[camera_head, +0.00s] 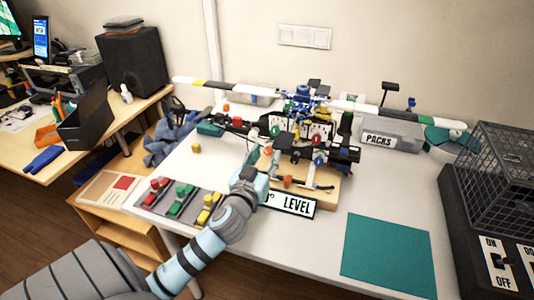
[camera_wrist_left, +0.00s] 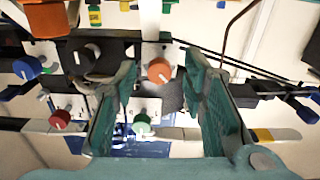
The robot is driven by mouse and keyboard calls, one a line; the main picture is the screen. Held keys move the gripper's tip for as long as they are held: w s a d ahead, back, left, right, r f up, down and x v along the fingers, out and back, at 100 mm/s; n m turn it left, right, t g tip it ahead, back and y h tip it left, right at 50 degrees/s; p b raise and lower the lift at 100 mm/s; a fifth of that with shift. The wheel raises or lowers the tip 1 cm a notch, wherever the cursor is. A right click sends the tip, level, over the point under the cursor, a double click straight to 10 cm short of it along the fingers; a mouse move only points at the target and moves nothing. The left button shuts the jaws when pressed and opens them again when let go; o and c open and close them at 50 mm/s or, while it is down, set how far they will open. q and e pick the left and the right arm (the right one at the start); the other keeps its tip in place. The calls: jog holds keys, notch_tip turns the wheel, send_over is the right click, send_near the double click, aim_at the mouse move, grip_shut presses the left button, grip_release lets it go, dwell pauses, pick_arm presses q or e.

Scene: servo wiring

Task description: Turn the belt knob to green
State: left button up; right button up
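The helicopter-like assembly (camera_head: 300,125) on the white table carries several coloured knobs; I cannot tell which is the belt knob. My left gripper (camera_head: 262,165) is at its front left, pointing toward it. In the left wrist view, its two teal fingers (camera_wrist_left: 160,75) are open with a gap between them. An orange knob (camera_wrist_left: 160,71) with a pale pointer line is between the fingertips, and neither finger visibly touches it. A green knob (camera_wrist_left: 142,124) shows below it between the fingers. A red knob (camera_wrist_left: 60,119) and a blue knob (camera_wrist_left: 27,68) lie left. My right gripper is not in view.
A tray (camera_head: 165,209) of red, green and yellow parts is left of my arm. A PACKS box (camera_head: 391,134) is behind. A teal mat (camera_head: 388,252) lies bare at front right; a wire cage (camera_head: 511,165) stands beyond.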

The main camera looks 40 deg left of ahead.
pick_arm(q)
jog(key=shift+w+a, duration=0.1)
jog(key=shift+w, duration=0.25)
grip_shut()
